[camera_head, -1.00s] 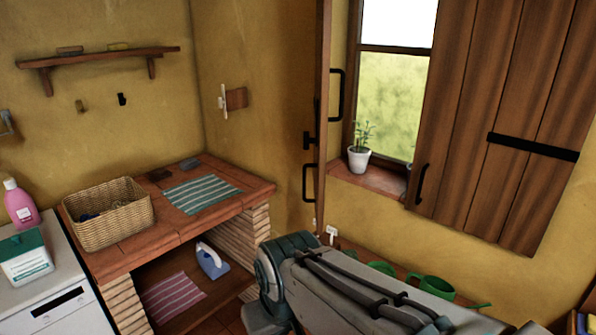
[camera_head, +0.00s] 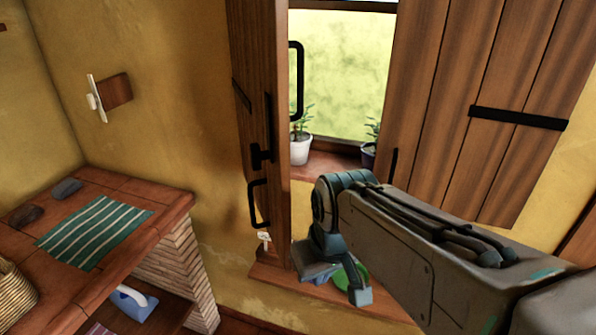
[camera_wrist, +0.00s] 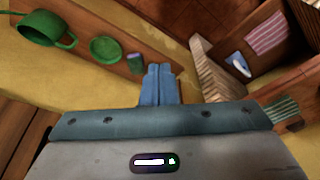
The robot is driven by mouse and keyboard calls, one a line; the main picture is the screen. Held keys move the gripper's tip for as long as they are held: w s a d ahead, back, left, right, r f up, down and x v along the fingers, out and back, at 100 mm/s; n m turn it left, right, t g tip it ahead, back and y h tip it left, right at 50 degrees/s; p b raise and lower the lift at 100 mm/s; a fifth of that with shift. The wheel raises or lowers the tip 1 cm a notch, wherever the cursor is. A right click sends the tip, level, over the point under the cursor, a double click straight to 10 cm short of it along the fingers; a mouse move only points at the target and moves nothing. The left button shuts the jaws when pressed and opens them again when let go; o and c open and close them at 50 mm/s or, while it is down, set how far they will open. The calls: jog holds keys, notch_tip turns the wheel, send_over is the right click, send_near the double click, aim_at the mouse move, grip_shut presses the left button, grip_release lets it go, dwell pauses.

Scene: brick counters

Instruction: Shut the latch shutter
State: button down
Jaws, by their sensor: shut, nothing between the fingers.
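The left wooden shutter (camera_head: 262,70) stands open, swung out from the window and seen at a steep angle in the head view. It carries a black latch (camera_head: 260,153) and a black pull handle (camera_head: 256,204). The right wooden shutter (camera_head: 480,60) also stands open, against the wall, with a black strap across it. My gripper (camera_wrist: 160,68) is shut and empty in the wrist view, pointing down towards the low ledge. In the head view it is below and right of the left shutter's lower end, apart from both shutters.
Potted plants (camera_head: 301,148) stand on the sill. A brick counter (camera_head: 150,212) with a striped cloth is at left.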

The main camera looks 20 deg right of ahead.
jog(key=w+d+r+n+g+y, duration=0.2)
jog(key=w+d+r+n, duration=0.2)
jog(key=w+r+n, duration=0.45)
jog(key=w+d+r+n+g+y, duration=0.1)
jog(key=w+d+r+n+y, duration=0.15)
jog(key=w+r+n, duration=0.55)
jog(key=s+a+f+n+p, duration=0.1)
jog(key=s+a+f+p, duration=0.1)
jog(key=a+f, duration=0.5)
notch_tip(320, 180, down, 3)
jog(key=shift+r, duration=0.1)
